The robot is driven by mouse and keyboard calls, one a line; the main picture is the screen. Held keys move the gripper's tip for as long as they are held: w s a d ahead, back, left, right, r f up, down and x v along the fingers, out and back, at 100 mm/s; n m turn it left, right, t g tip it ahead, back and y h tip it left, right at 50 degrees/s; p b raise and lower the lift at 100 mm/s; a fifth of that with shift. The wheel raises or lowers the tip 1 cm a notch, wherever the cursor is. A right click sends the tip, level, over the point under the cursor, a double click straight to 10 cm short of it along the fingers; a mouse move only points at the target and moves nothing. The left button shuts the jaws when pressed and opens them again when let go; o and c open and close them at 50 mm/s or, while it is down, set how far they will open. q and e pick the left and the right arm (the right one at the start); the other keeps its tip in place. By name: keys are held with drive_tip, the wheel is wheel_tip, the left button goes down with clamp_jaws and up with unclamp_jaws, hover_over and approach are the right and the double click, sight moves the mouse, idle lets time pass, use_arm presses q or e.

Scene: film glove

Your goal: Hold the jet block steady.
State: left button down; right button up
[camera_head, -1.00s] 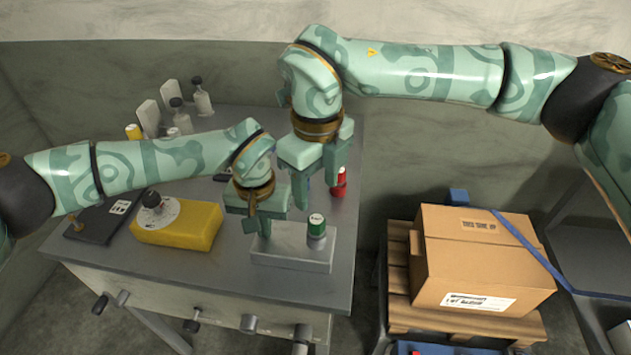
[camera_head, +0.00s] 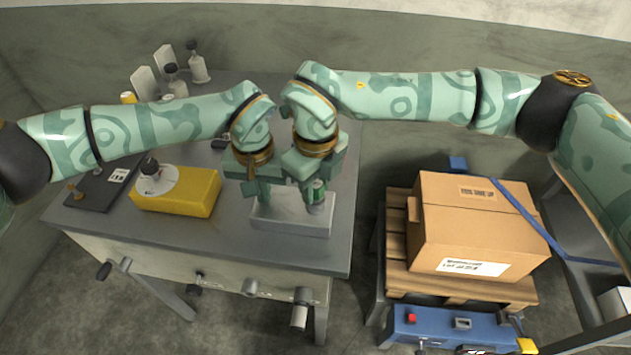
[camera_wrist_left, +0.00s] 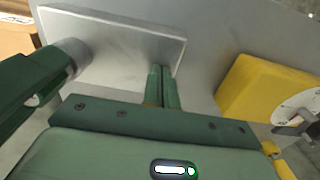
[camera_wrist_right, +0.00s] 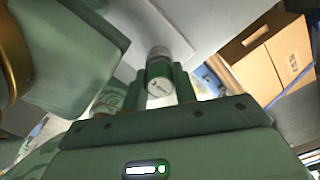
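The grey metal jet block (camera_head: 290,228) lies flat on the table, and it also shows in the left wrist view (camera_wrist_left: 115,40). A green-capped grey cylinder (camera_head: 317,199) stands upright on its right end; its round cap faces me in the right wrist view (camera_wrist_right: 160,87). My right gripper (camera_wrist_right: 162,82) is down over the cylinder, with a finger against each side of the cap. My left gripper (camera_wrist_left: 162,72) has its fingers together, pointing down at the block's edge; I cannot tell whether they touch it. Nothing shows between them.
A yellow box with a white dial (camera_head: 175,192) sits left of the block, with a dark flat case (camera_head: 98,185) beyond it. Small bottles (camera_head: 197,65) stand at the back. A cardboard box (camera_head: 475,225) is on a pallet to the right.

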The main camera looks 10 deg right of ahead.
sight(316, 183)
drive_tip(key=shift+c, duration=1)
drive_tip(key=shift+r, duration=0.5)
drive_tip(key=shift+r, duration=2.25)
drive_tip(key=shift+r, duration=0.15)
drive_tip(key=shift+r, duration=1.35)
use_arm(q)
drive_tip(key=shift+r, duration=2.5)
